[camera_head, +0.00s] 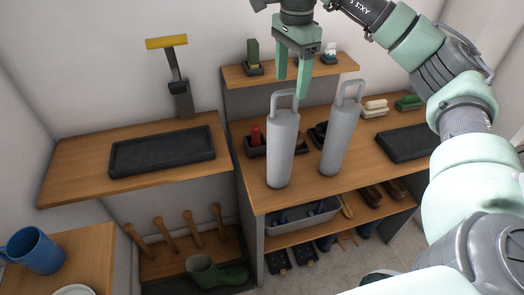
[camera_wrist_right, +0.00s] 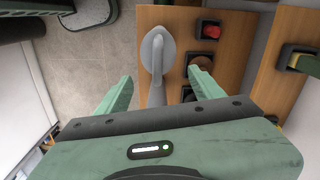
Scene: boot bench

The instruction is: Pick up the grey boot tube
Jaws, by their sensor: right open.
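Two grey boot tubes with loop handles stand upright on the wooden bench in the head view, a left one (camera_head: 282,150) and a right one (camera_head: 338,135). My right gripper (camera_head: 293,88) is open, its fingers pointing down at the top of the left tube, by its handle. In the right wrist view one grey tube (camera_wrist_right: 157,50) shows from above, between and beyond the open fingers of my right gripper (camera_wrist_right: 160,82). The gripper body hides part of it. I cannot tell whether a finger touches the handle. My left gripper is not in view.
A red-topped item (camera_head: 256,136) in a dark holder stands close behind the left tube. A raised shelf (camera_head: 235,75) is behind. A black tray (camera_head: 160,152) lies on the left bench. A grey bin (camera_head: 300,217) and shoes are below.

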